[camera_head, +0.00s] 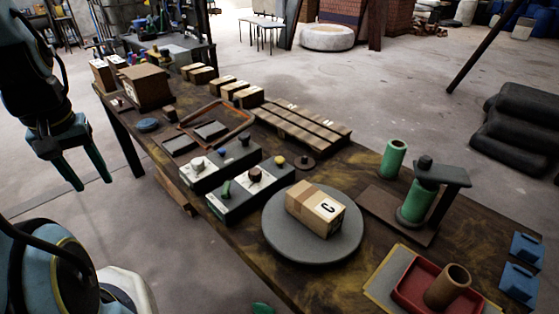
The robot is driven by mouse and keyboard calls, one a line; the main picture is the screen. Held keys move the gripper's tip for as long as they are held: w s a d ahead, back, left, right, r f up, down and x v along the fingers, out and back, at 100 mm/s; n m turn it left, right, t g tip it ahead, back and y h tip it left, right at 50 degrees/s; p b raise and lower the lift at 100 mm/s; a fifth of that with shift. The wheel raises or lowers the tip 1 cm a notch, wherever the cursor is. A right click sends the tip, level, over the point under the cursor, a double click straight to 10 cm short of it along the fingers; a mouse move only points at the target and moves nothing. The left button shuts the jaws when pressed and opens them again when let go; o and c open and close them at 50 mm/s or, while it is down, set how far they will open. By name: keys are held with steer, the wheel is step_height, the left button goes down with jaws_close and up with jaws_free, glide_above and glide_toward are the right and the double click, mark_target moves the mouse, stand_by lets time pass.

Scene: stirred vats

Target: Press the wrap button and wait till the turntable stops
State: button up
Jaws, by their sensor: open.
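A round grey turntable (283,243) lies on the brown table, with a cardboard box marked C (316,208) on top. Two grey control boxes stand left of it. The nearer control box (240,208) carries a green lever (225,189), a dark round knob (255,174) and a yellow button (280,160). The farther control box (205,184) carries white, blue and dark controls. I cannot tell which control is the wrap button. My gripper (88,187) is open and empty, pointing down left of the table, apart from everything. One frame cannot show whether the turntable turns.
Right of the turntable, a wrapping stand (443,174) holds a green roll, and another green roll (394,158) stands behind. A red tray (412,291) holds a brown tube. Slats, small boxes and a wooden frame (240,112) fill the far table.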

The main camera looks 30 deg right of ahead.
jaws_close()
stand_by(1.5)
